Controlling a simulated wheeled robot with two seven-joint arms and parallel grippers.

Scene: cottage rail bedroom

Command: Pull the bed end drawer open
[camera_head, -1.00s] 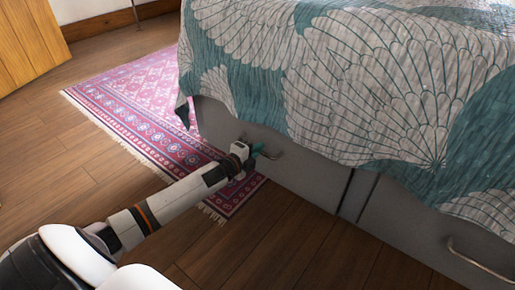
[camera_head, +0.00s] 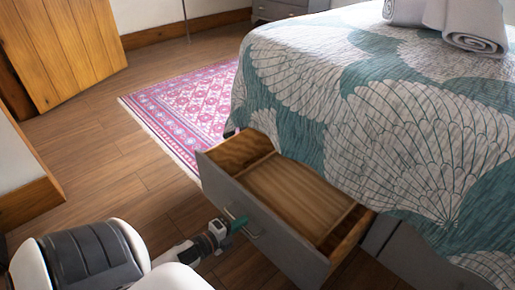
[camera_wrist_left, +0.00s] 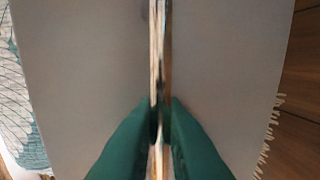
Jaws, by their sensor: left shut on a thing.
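The bed end drawer stands well out from the bed, its grey front (camera_head: 272,235) facing me and its wooden inside (camera_head: 295,192) showing, with no loose things seen in it. My left gripper (camera_head: 237,225) is at the metal handle (camera_head: 245,229) on that front. In the left wrist view the two green fingertips (camera_wrist_left: 158,130) are closed on the handle bar (camera_wrist_left: 158,60), with the grey drawer front (camera_wrist_left: 80,70) behind. My right gripper is not in view.
The bed (camera_head: 370,110) has a teal and white patterned cover, with rolled towels (camera_head: 470,25) on top. A pink rug (camera_head: 195,105) lies beyond the drawer. A wooden door (camera_head: 70,50) stands at the far left. The wooden floor (camera_head: 120,185) left of the drawer is clear.

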